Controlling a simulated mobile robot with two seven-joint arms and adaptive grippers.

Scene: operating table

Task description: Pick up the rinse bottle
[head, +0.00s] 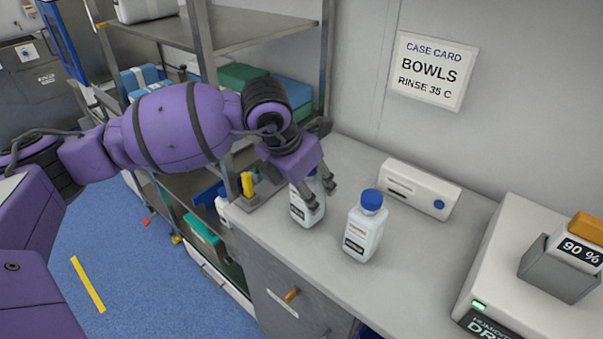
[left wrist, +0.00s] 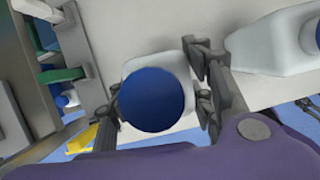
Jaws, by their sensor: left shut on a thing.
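A white bottle with a dark label (head: 306,211) is at the back-left part of the grey counter and appears upright. My left gripper (head: 319,191) reaches down over it and is shut on it, hiding its top in the head view. In the left wrist view its round blue cap (left wrist: 152,98) sits between the fingers. I cannot tell whether its base touches the counter. A second white bottle with a blue cap (head: 364,230) stands upright just to the right, apart from the gripper. Its white body also shows in the left wrist view (left wrist: 268,42). The labels are too small to read surely. My right gripper is not in view.
A white box with a blue button (head: 420,190) lies behind the second bottle. A white machine (head: 500,265) with a grey "90 %" block (head: 562,267) fills the right. A metal shelf rack (head: 250,30) stands at left. The counter between second bottle and machine is clear.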

